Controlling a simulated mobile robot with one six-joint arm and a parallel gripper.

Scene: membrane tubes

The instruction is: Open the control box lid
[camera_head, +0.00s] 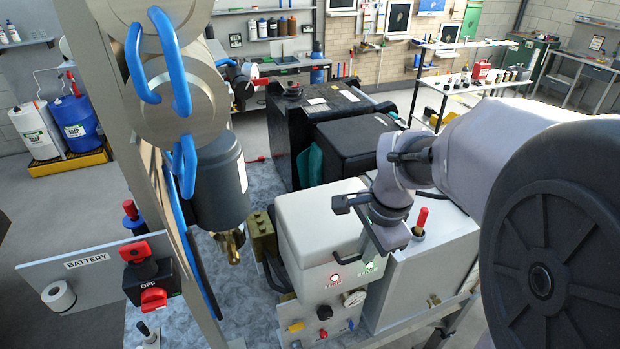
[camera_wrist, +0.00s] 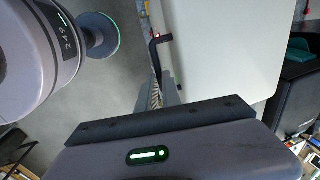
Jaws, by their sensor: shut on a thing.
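The control box (camera_head: 318,288) is a pale grey-white box in the middle of the head view, with red and green lamps, knobs and a gauge on its front. Its rounded white lid (camera_head: 315,215) appears down on the box; it also fills the upper right middle of the wrist view (camera_wrist: 220,50). A thin dark handle (camera_head: 345,259) runs along the lid's front edge and shows in the wrist view (camera_wrist: 157,50). My gripper (camera_head: 368,237) is at the lid's front right edge, shut on this handle. The fingertips are partly hidden by the gripper body.
A grey cabinet (camera_head: 435,255) with a red-tipped lever (camera_head: 421,221) stands right of the box. A dark cylinder (camera_head: 220,185) and blue hoses (camera_head: 170,60) are at left. Black cases (camera_head: 355,145) stand behind. A battery switch panel (camera_head: 75,270) is front left.

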